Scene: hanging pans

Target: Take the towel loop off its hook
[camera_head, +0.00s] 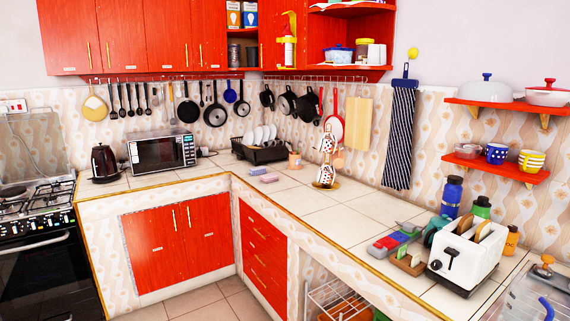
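A dark blue towel with thin light stripes (400,138) hangs against the patterned tile wall, right of the room's corner and left of the red shelves. Its top meets a blue hook piece (405,80) fixed high on the wall. The towel's loop is too small to make out, but the towel hangs straight down from the hook. Its lower end is above the counter. Neither of my grippers shows in the head view.
The tiled counter (340,207) below is partly clear. A white toaster (462,256), a blue bottle (451,197) and a green-topped container (481,208) stand right of the towel. Two red wall shelves (497,168) jut out nearby.

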